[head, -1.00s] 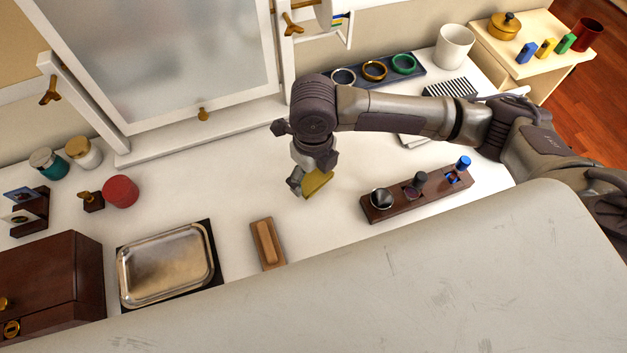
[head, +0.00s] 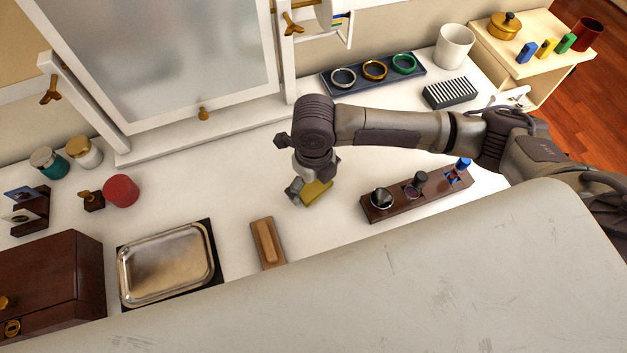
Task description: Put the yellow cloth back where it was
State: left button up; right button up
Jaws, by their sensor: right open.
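The yellow cloth (head: 317,192) is a small folded piece on the white tabletop, in the middle of the head view. My right gripper (head: 305,192) points down right at the cloth, its fingers beside and partly over it. The gripper is open; its fingers and wrist hide part of the cloth, and I cannot tell whether they touch it. My left gripper is not in view.
A dark wooden stand (head: 402,203) with several small items is right of the cloth. A wooden brush-like block (head: 267,243) and a silver tray (head: 166,264) lie left. Behind are a ring tray (head: 352,87), a striped box (head: 449,93) and a mirror (head: 170,60). White tabletop around the cloth is clear.

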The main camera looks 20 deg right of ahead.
aim_at(313, 184)
jog(key=shift+r, duration=0.1)
notch_tip(313, 184, up, 12)
dwell(0.5)
dwell(0.4)
